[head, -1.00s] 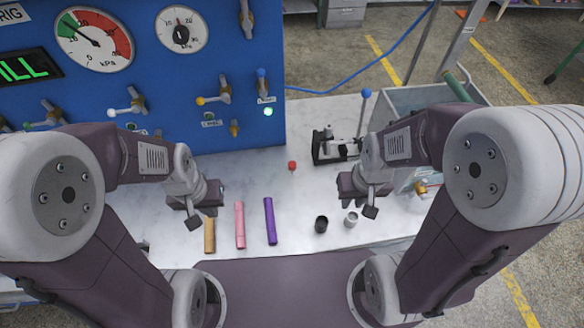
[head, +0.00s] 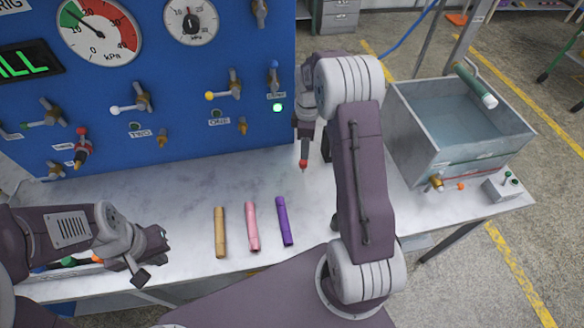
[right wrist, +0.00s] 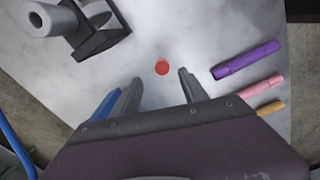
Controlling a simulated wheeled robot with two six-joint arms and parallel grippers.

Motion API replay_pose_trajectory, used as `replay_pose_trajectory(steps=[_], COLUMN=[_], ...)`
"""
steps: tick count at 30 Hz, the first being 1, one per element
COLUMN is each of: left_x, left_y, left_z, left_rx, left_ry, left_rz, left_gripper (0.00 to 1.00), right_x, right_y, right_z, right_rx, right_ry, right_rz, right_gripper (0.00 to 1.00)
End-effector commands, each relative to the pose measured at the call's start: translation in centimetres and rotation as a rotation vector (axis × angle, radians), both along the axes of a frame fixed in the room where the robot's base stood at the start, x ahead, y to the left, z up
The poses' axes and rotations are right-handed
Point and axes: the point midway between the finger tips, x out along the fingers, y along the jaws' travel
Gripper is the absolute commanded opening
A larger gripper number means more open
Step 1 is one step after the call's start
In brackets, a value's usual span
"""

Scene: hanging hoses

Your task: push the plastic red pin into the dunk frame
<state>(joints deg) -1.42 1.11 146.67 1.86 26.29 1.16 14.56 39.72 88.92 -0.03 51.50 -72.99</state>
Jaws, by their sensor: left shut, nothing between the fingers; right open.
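The small red pin (head: 303,164) stands on the pale bench below my right gripper. It shows as a red disc (right wrist: 162,67) in the right wrist view, just ahead of the fingertips. My right gripper (head: 303,143) is open and points down; nothing is held between its fingers (right wrist: 158,79). My left gripper (head: 145,270) is shut and empty over the left front of the bench. A black fixture with a grey cylinder (right wrist: 62,24) stands near the pin, and my right arm hides most of it in the head view. I cannot tell whether it is the dunk frame.
Tan (head: 220,232), pink (head: 252,226) and purple (head: 284,221) hose pieces lie on the bench. A blue panel (head: 190,125) with gauges and valves rises behind. A water tank (head: 408,128) stands at right. The bench between panel and hoses is clear.

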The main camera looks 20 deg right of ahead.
Motion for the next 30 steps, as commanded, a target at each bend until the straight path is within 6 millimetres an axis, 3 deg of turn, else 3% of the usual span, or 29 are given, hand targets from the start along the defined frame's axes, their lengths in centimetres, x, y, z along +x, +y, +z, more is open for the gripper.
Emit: replay_pose_trajectory(steps=[7, 14, 21, 29, 30], left_x=[0.0, 0.0, 0.0, 0.0, 0.0], left_y=[0.0, 0.0, 0.0, 0.0, 0.0], left_z=[0.6, 0.8, 1.5, 1.4, 1.4], left_rx=[0.000, 0.000, 0.000, 0.000, 0.000], left_ry=[0.000, 0.000, 0.000, 0.000, 0.000], left_rz=[0.000, 0.000, 0.000, 0.000, 0.000], left_gripper=[0.00, 0.00, 0.00, 0.00, 0.00], right_x=[0.0, -0.1, -0.2, -0.1, -0.1], right_y=[0.2, 0.2, 0.4, 0.4, 0.4], right_z=[-3.1, -4.4, -8.4, -8.9, -8.9], right_rx=[0.001, 0.001, 0.000, -0.001, -0.001], right_ry=[0.001, 0.002, 0.000, -0.003, -0.003], right_rz=[0.001, 0.001, 0.001, 0.001, 0.001], right_gripper=[0.51, 0.51, 0.51, 0.51, 0.40])
